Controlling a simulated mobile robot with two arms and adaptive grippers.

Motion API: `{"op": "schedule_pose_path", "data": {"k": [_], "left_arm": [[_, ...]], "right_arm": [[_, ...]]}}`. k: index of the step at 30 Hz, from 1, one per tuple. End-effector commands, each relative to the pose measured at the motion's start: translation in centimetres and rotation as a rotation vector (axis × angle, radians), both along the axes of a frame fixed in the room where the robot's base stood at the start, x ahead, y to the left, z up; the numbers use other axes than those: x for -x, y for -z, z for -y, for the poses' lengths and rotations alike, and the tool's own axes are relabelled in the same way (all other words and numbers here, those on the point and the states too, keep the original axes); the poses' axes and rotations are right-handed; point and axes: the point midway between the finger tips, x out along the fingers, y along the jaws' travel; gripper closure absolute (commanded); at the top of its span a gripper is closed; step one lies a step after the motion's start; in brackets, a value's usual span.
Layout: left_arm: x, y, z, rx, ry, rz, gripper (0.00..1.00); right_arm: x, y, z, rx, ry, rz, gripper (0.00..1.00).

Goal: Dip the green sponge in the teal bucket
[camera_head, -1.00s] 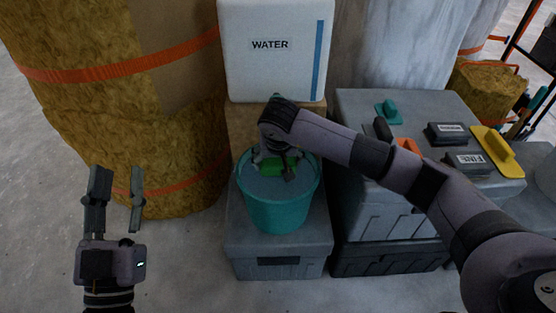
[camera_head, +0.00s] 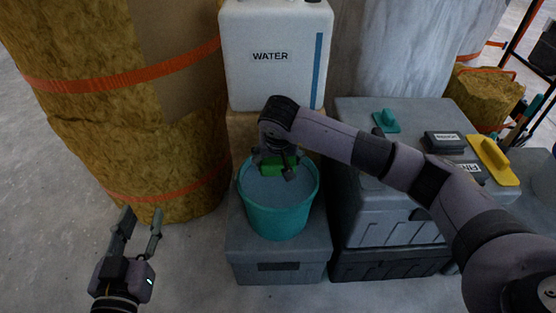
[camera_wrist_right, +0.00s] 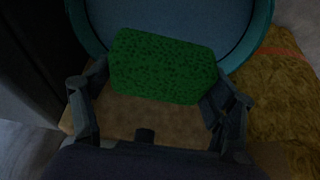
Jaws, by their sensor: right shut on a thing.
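The teal bucket (camera_head: 277,222) stands upright on a grey case and holds bluish water (camera_head: 278,188). My right gripper (camera_head: 280,166) is shut on the green sponge (camera_head: 270,168) at the bucket's far rim. In the right wrist view the sponge (camera_wrist_right: 163,67) sits between the two fingers (camera_wrist_right: 158,100) and overlaps the bucket's rim (camera_wrist_right: 262,25). The height of the sponge above the water is hard to tell. My left gripper (camera_head: 142,213) is open and empty, to the left of the bucket.
A white water tank (camera_head: 272,85) stands behind the bucket. Strapped yellow insulation rolls (camera_head: 130,150) stand at the left. Grey toolboxes (camera_head: 385,215) at the right carry a teal-handled tool (camera_head: 386,121), a yellow float (camera_head: 494,160) and dark blocks (camera_head: 444,142). Floor in front is clear.

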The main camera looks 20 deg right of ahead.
Motion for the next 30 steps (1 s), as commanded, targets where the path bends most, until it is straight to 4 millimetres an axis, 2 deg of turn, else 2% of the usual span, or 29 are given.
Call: {"op": "schedule_pose_path", "data": {"k": [18, 24, 30], "left_arm": [[2.1, 5.6, -1.4, -0.078, -0.02, -0.315, 0.63], [2.7, 6.6, -1.7, -0.091, -0.025, -0.372, 0.63], [2.7, 6.7, -1.7, -0.091, -0.025, -0.374, 0.63]], "right_arm": [[0.0, -2.1, 0.0, 0.001, 0.0, 0.0, 0.44], [0.0, -2.4, 0.0, 0.001, 0.0, 0.0, 0.44], [0.0, -2.4, 0.0, 0.001, 0.0, 0.0, 0.44]]}}
